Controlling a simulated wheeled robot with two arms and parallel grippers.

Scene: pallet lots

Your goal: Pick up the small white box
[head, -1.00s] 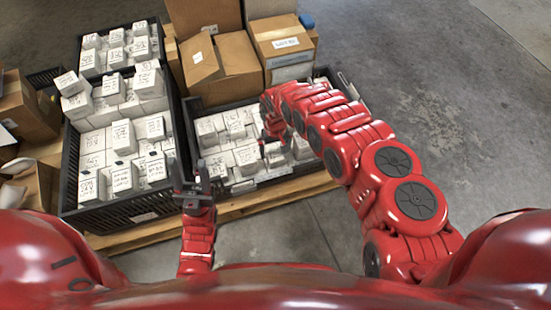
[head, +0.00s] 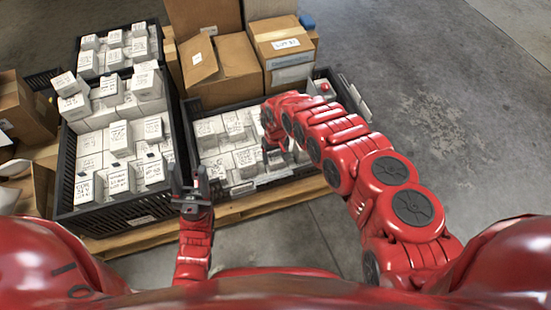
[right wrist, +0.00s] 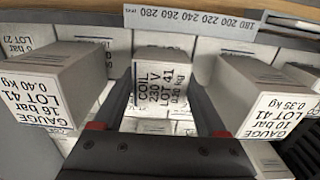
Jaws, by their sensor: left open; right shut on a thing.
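A small white box (right wrist: 162,82), labelled COIL 230 V LOT 41, sits between the fingers of my right gripper (right wrist: 165,92) in the right wrist view. The gripper is shut on it. In the head view my right gripper (head: 274,152) is low in the right black crate (head: 225,101), and my own arm hides part of the crate. I cannot tell whether the box is clear of its neighbours. My left gripper (head: 188,186) is open and empty in front of the left crate.
Taller white boxes labelled GAUGE stand left (right wrist: 65,80) and right (right wrist: 265,98) of the held box. A printed scale strip (right wrist: 190,20) lies beyond. The left crate (head: 130,212) holds many white boxes. Cardboard boxes (head: 228,70) stand behind; bare floor (head: 440,100) lies right.

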